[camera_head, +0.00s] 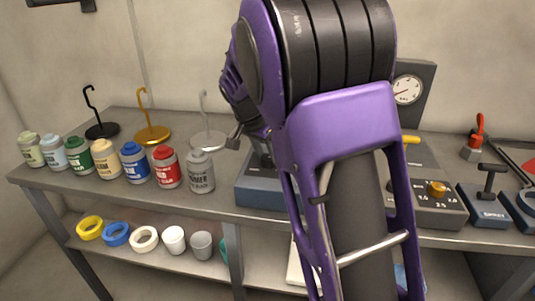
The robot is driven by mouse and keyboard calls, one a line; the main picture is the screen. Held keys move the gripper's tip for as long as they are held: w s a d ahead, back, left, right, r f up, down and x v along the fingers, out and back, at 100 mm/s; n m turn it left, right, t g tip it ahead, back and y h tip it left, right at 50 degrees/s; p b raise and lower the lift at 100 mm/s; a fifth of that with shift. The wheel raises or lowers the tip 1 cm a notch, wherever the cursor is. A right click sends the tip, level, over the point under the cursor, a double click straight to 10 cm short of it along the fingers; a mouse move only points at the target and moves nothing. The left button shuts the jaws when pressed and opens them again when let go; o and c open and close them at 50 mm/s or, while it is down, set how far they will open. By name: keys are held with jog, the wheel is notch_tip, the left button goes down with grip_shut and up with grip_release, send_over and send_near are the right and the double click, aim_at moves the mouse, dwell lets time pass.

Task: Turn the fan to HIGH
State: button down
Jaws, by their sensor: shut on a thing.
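A blue-grey box (256,193) stands on the bench, partly hidden behind my purple arm. No fan name or HIGH mark can be read on it. My gripper (237,139) shows only in small part, as dark metal at the end of my purple wrist, above the left side of this box. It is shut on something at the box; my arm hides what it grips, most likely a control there. The setting of any such control cannot be seen.
Several paint bottles (133,163) stand left, with hooked stands (152,133) behind them. Right of my arm are a grey box with an orange knob (436,188), a round gauge (407,89) and a black-handled device (487,205). Tape rolls (117,234) and cups lie on the lower shelf.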

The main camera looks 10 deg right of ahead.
jog(key=m+g+p, duration=0.1)
jog(key=m, duration=0.1)
jog(key=m+g+h+p, duration=0.1)
jog(key=m, duration=0.2)
jog(key=shift+w+a+r, duration=0.1)
jog(key=shift+w, duration=0.05)
jog(key=shift+m+g+p, duration=0.7)
jog(key=shift+m+p, duration=0.45)
jog(key=shift+m, duration=0.95)
jog(key=shift+c, duration=1.5)
grip_release()
jog(key=shift+w, duration=0.1)
jog(key=s+p+v, duration=0.1)
jog(key=p+v, duration=0.1)
jog(key=v, duration=1.5)
jog(key=shift+w+p, duration=0.3)
jog(key=shift+w, duration=0.2)
jog(key=shift+r, duration=0.15)
